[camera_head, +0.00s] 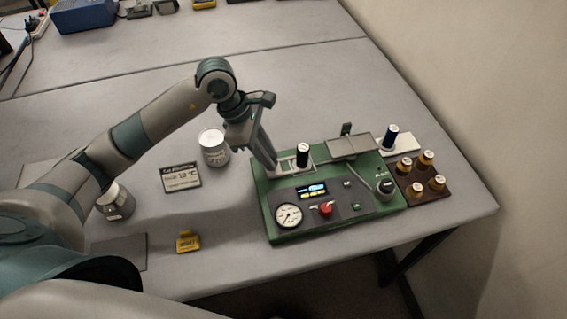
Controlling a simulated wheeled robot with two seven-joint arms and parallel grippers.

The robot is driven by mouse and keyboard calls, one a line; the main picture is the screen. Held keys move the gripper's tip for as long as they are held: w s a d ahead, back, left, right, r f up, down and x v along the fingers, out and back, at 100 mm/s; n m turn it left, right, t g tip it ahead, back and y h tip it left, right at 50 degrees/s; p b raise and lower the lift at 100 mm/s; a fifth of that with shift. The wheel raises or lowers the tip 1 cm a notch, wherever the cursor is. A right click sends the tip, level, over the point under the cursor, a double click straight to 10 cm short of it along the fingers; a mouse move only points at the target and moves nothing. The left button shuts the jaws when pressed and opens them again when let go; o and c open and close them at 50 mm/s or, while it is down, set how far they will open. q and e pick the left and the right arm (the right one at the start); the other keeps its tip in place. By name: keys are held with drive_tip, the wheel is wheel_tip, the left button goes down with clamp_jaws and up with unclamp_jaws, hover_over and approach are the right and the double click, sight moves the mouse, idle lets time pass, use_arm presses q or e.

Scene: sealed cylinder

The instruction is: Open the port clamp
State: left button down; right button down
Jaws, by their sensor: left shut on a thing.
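The green device (262,205) stands on the table at right of centre. At its back left, a pale metal port clamp (288,166) sits beside an upright black cylinder (302,154). My left gripper (272,168) reaches down from behind and is shut on the clamp's left end. Its fingers hide the exact contact. My right gripper is not in view.
A flat grey plate (349,146) covers the device's back right. A white jar (213,147), display card (181,178) and yellow block (188,242) lie left.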

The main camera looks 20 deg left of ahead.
use_arm(q)
drive_tip(key=shift+s+a+f+b, duration=0.15)
drive_tip(key=shift+s+a+b, duration=0.2)
drive_tip(key=shift+s+a, duration=0.1)
drive_tip(key=shift+a, duration=0.2)
drive_tip(key=shift+s+a, duration=0.1)
drive_tip(key=shift+a, duration=0.15)
drive_tip(key=shift+r, duration=0.2)
drive_tip(key=c, duration=1.9)
unclamp_jaws()
drive_tip(key=o, duration=0.3)
drive_tip(key=shift+s+a, duration=0.15)
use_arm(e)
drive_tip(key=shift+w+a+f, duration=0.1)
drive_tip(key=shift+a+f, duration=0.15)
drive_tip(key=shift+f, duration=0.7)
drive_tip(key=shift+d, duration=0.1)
